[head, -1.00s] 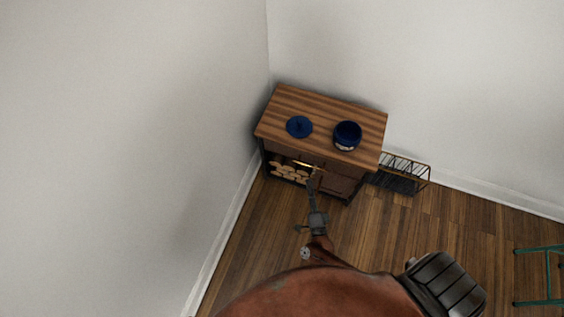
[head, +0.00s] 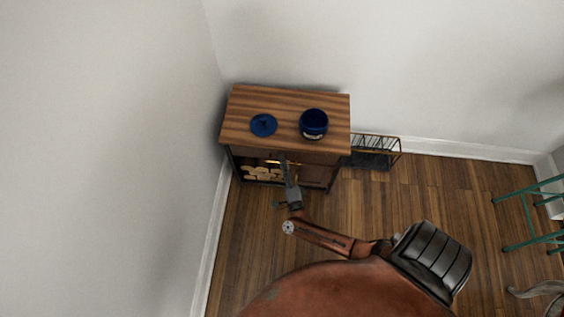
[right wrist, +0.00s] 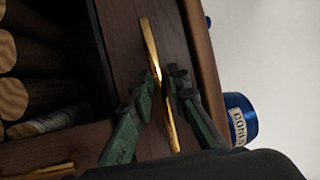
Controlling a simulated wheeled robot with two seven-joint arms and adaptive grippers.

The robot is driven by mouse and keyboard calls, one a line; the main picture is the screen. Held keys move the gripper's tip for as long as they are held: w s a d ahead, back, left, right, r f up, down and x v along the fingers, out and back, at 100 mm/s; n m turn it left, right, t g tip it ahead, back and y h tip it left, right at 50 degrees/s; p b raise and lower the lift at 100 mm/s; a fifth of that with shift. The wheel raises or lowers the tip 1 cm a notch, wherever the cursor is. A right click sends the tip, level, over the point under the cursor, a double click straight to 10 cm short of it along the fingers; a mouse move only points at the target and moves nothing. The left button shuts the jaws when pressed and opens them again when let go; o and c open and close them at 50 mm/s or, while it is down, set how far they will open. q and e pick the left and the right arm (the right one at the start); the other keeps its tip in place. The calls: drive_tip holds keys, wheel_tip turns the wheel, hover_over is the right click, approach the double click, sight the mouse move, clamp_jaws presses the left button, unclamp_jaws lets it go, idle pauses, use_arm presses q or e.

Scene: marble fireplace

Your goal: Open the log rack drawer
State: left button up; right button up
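The log rack (head: 248,100) is a wooden cabinet with a striped top, in the corner in the head view. Cut logs (head: 262,174) lie in its lower left opening. A gold bar handle (right wrist: 151,45) sits on the dark wood drawer front (right wrist: 122,30), above the logs. My right gripper (head: 285,160) is at this handle. In the right wrist view its two green-grey fingers (right wrist: 163,75) close in from both sides of the bar and appear to pinch it. Any gap at the drawer's edge is too small to tell. My left gripper is out of view.
A blue lid (head: 263,125) and an open blue jar (head: 313,123) stand on the cabinet top. A black-and-gold wire rack (head: 376,153) stands right of the cabinet. White walls meet behind it. A green metal frame (head: 528,217) is at far right. Wood floor (head: 340,208) in front is clear.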

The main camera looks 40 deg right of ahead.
drive_tip(key=shift+c, duration=0.4)
clamp_jaws()
drive_tip(key=shift+s+a, duration=0.1)
drive_tip(key=shift+s+a, duration=0.15)
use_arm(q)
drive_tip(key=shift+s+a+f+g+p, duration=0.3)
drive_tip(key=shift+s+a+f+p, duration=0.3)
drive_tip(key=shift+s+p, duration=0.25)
use_arm(e)
drive_tip(key=s+a, duration=1)
drive_tip(key=a, duration=0.1)
drive_tip(key=shift+a, duration=0.3)
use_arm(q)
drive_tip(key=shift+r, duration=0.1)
use_arm(e)
drive_tip(key=shift+f, duration=0.1)
